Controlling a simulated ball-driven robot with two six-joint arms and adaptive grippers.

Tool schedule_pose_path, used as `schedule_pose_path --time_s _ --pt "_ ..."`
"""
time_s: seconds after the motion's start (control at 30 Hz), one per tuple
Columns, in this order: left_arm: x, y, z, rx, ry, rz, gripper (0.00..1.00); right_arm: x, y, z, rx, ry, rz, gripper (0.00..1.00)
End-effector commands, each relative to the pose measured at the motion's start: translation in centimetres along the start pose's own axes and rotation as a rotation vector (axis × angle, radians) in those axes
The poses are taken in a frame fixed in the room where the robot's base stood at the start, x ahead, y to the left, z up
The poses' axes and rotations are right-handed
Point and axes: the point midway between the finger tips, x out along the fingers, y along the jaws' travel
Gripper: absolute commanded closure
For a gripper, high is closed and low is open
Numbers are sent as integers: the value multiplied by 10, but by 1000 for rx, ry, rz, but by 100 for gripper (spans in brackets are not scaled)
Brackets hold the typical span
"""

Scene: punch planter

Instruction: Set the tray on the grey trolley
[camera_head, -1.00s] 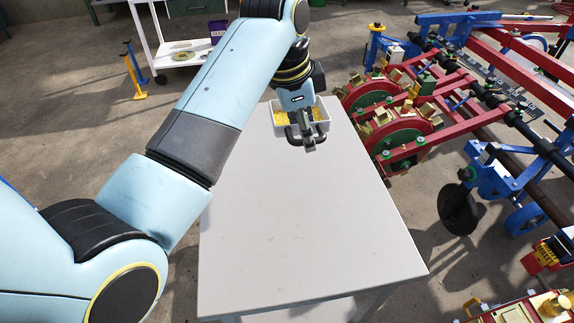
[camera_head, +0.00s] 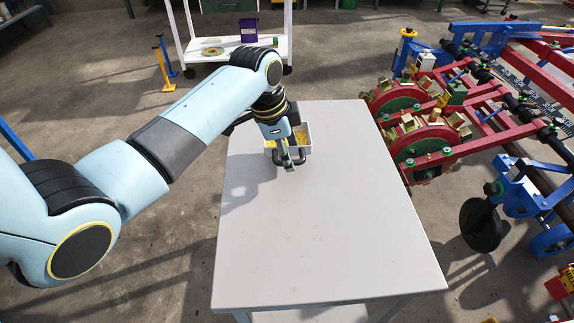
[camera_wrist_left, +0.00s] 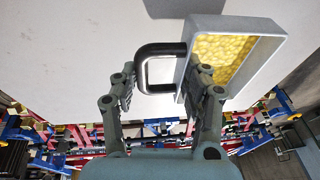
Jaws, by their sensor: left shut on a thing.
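The tray (camera_head: 305,149) is a small, pale, straight-walled box with yellow grains in it. In the head view it is over the far part of a light grey top, which I take to be the grey trolley (camera_head: 320,235). I cannot tell whether it touches that top. My left gripper (camera_head: 289,163) is at the tray's near side. In the left wrist view the tray (camera_wrist_left: 258,72) is right of centre, and its dark looped handle (camera_wrist_left: 143,68) reaches between the fingers of my left gripper (camera_wrist_left: 160,88), which is shut on it. My right gripper is not in view.
A red, blue and green farm machine (camera_head: 430,140) stands close along the right side of the grey top. The near part of the grey top is bare.

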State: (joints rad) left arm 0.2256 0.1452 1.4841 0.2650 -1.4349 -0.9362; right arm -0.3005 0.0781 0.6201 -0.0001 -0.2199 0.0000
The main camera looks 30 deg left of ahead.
Motion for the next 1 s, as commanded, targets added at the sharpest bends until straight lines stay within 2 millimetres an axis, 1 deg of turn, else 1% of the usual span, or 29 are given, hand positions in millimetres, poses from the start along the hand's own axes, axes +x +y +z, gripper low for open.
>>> schedule_pose_path --time_s 0.07,0.13,0.3,0.33,0.67,0.7,0.87,0.9,1.0 --pt "3 0 3 0 1 0 100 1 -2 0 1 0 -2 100" --pt "10 1 4 0 0 2 100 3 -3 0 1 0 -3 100" --pt "36 5 11 0 -1 2 100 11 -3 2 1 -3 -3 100" --pt "39 5 12 0 -1 2 100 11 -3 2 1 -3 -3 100" --pt "41 5 12 0 0 0 100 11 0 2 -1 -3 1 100" --pt "42 5 12 0 0 0 53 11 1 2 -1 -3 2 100" --pt "41 5 12 0 0 0 32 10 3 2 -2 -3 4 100" --pt "41 5 12 0 0 0 30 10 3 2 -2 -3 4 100" --pt "41 6 12 0 0 0 30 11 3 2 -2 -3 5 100"
